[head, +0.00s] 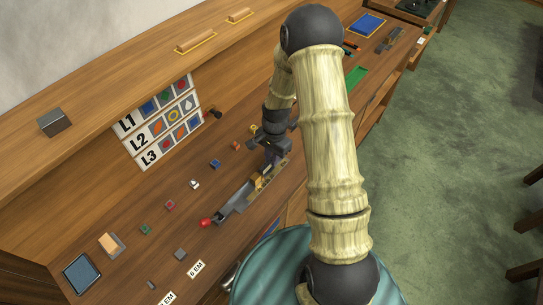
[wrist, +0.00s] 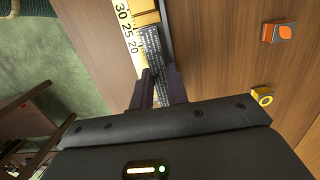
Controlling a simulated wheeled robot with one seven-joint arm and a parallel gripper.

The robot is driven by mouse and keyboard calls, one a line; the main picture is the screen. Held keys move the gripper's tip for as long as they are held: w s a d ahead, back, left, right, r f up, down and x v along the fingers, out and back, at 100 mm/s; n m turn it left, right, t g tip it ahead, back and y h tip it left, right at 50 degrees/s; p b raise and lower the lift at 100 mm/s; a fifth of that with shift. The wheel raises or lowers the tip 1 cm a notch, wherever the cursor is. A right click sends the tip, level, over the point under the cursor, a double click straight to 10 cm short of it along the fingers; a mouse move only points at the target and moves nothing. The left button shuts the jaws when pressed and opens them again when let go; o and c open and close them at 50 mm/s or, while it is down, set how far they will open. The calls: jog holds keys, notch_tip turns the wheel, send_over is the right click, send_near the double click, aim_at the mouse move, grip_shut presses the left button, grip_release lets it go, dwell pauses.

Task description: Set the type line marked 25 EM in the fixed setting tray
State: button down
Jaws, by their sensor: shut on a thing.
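My gripper (wrist: 158,88) is shut on a dark grey type line (wrist: 152,50), a narrow bar with rows of small raised marks. In the wrist view the bar runs from between the fingers toward a brass block (wrist: 145,12). It lies along a cream scale marked 30, 25, 20 (wrist: 127,25) on the setting tray. I cannot tell whether it touches the tray floor. In the head view my gripper (head: 271,160) is at the far end of the long grey setting tray (head: 232,205), which has a red knob (head: 206,222). No 25 EM mark is readable on the bar.
Small coloured blocks, including a blue one (head: 215,163), stand on the bench left of the tray. A card of L1, L2, L3 rows (head: 158,125) leans behind. An orange-topped block (wrist: 280,32) and a yellow ring-marked block (wrist: 262,97) are near my gripper.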

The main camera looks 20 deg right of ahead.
jog(key=c, duration=1.4)
grip_release()
jog(key=shift+o, duration=0.2)
jog(key=shift+r+p, duration=0.45)
jog(key=shift+r, duration=0.1)
notch_tip(320, 180, up, 12)
jog(key=d+b, duration=0.1)
jog(key=b, duration=0.2)
jog(key=shift+w, duration=0.35)
jog(key=s+a+r+n+t+h, duration=0.1)
jog(key=s+r+n+t, duration=0.2)
jog(key=s+n, duration=0.7)
jog(key=s+r, duration=0.2)
jog(key=s, duration=0.3)
jog(key=shift+r+n, duration=0.3)
jog(key=shift+n, duration=0.1)
